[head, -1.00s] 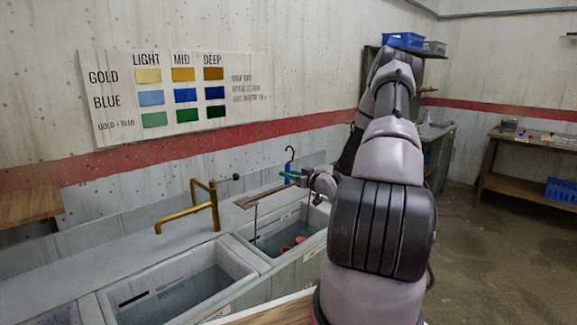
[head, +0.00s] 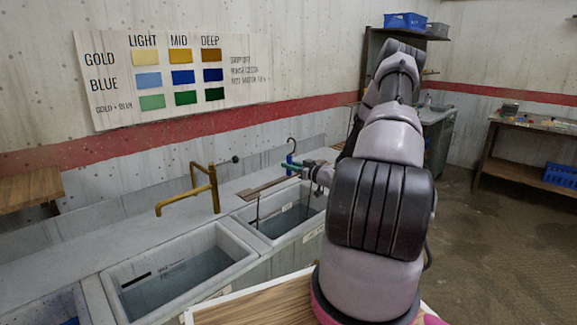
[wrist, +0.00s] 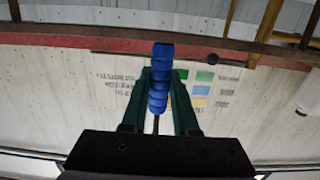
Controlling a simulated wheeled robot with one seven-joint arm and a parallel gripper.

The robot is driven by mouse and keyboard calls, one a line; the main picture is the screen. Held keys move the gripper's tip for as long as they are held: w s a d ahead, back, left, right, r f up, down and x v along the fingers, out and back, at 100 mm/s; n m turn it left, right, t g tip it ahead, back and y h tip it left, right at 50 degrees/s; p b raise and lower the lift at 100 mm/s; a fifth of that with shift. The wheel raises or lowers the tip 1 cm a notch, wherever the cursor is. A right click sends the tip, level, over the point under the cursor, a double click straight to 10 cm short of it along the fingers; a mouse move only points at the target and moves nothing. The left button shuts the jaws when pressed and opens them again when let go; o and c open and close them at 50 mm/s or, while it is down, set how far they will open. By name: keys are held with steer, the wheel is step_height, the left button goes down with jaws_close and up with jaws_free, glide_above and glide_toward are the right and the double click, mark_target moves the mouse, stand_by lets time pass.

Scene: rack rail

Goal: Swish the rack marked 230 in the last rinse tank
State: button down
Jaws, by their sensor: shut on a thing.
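My gripper (head: 303,168) is shut on a blue ribbed handle (head: 291,162), which has a dark hook above it. In the wrist view the green fingers (wrist: 160,100) close on both sides of the blue handle (wrist: 161,75). The rack's flat brown bar (head: 265,188) shows beside the handle, over the right tank (head: 248,241), with a thin rod running down toward the water. The rack's lower part is hidden, and I cannot read its mark. The right tank holds grey-blue water (head: 288,222). My arm covers its right side.
A middle tank (head: 110,272) with water stands to the left, and another tank is cut off at the bottom left. A brass tap (head: 213,190) rises behind them. A colour chart (head: 170,75) hangs on the wall. A wooden surface (head: 255,303) lies in front.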

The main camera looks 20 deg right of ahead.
steer(key=shift+s+d, duration=0.1)
steer(key=shift+s, duration=0.05)
stand_by(0.3)
steer(key=x, duration=0.3)
steer(key=shift+r, duration=0.15)
stand_by(0.3)
stand_by(2.4)
steer(key=r, duration=0.6)
steer(key=s+r, duration=0.1)
steer(key=r, duration=1.1)
steer(key=shift+s+d, duration=0.25)
stand_by(0.3)
